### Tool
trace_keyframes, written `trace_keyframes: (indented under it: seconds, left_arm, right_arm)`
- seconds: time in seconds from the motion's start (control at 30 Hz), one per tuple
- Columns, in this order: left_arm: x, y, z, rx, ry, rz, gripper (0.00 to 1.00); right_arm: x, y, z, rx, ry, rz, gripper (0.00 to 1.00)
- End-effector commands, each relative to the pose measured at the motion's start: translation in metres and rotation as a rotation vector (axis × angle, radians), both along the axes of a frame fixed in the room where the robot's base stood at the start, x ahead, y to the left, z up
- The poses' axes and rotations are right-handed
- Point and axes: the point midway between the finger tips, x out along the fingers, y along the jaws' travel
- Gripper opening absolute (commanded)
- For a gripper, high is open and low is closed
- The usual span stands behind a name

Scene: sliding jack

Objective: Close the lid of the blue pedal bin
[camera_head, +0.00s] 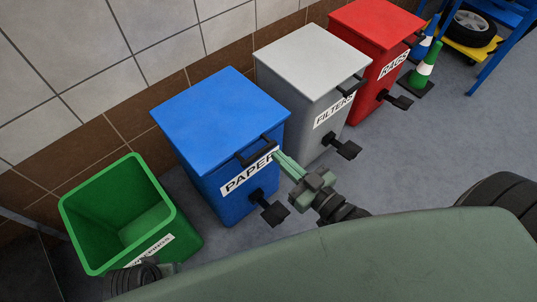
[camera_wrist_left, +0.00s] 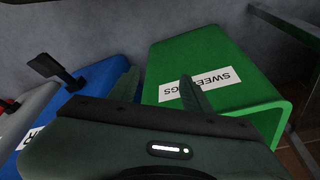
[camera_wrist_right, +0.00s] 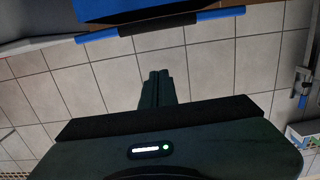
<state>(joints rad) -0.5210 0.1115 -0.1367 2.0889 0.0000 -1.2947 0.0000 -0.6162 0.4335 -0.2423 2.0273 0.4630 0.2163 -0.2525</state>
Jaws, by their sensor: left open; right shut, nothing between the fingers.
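The blue pedal bin (camera_head: 222,190) stands between the green bin and the grey bin, with a PAPER label on its front. Its blue lid (camera_head: 215,108) lies flat across the top, and I see no gap under it. A dark handle (camera_head: 257,150) is on the lid's front edge; it also shows in the right wrist view (camera_wrist_right: 165,38). A black pedal (camera_head: 274,213) sticks out low in front. My right gripper (camera_head: 278,156) is shut and empty, its tips close to the handle; contact is unclear. My left gripper (camera_wrist_left: 158,88) is open and empty, near the green bin's front.
An open green bin (camera_head: 110,215) stands at left. A grey FILTERS bin (camera_head: 310,75) and a red RAGS bin (camera_head: 375,45) stand at right with lids down. Beyond are green and blue cones (camera_head: 422,72) and a wheel (camera_head: 470,28). Floor in front is free at right.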

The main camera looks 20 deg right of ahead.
Motion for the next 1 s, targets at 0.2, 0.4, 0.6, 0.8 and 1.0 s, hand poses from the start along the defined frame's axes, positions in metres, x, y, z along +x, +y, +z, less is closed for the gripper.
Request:
trace_keyframes:
  seconds: [0.2, 0.4, 0.6, 0.8, 1.0]
  left_arm:
    - [-0.001, 0.001, 0.022, -0.001, -0.014, 0.002, 0.49]
    - [-0.007, 0.002, 0.059, -0.001, -0.034, 0.004, 0.49]
    - [-0.013, 0.003, 0.079, -0.002, -0.042, 0.005, 0.49]
    - [-0.014, 0.004, 0.085, -0.001, -0.044, 0.007, 0.49]
    - [-0.014, 0.004, 0.085, -0.001, -0.044, 0.007, 0.49]
  right_arm:
    - [0.048, 0.017, -0.003, 0.002, -0.003, -0.001, 0.0]
    - [0.05, 0.018, -0.03, -0.003, 0.002, 0.0, 0.0]
    - [0.052, 0.019, -0.041, -0.001, 0.002, 0.0, 0.0]
    - [0.052, 0.019, -0.043, -0.001, 0.002, 0.0, 0.0]
    - [0.052, 0.019, -0.042, -0.002, 0.002, 0.0, 0.0]
